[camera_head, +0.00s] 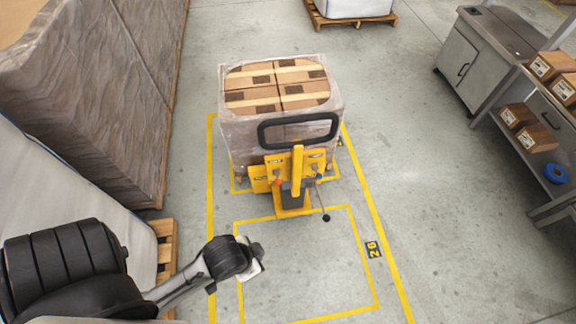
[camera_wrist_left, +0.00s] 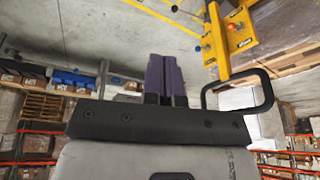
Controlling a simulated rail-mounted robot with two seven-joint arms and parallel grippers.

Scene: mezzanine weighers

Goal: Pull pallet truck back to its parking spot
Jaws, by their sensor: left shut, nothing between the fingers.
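The yellow pallet truck (camera_head: 296,190) stands upright in the middle of the head view, with its black loop handle (camera_head: 298,130) raised toward me. A wrapped load of cardboard boxes (camera_head: 277,88) sits behind the handle. In the left wrist view the handle (camera_wrist_left: 238,90) is right of the fingers and apart from them. My left gripper (camera_head: 256,258) is below and left of the truck; its purple fingers (camera_wrist_left: 165,78) are shut and empty. Yellow lines mark a floor rectangle (camera_head: 362,232) in front of the truck, inside a larger outline. My right gripper is not in view.
Wrapped pallet loads (camera_head: 110,80) line the left side, with a wooden pallet edge (camera_head: 166,245) near my left arm. A metal workbench (camera_head: 470,60) with small boxes and a blue roll (camera_head: 555,173) stands at right. The floor around the number sign (camera_head: 373,249) is clear.

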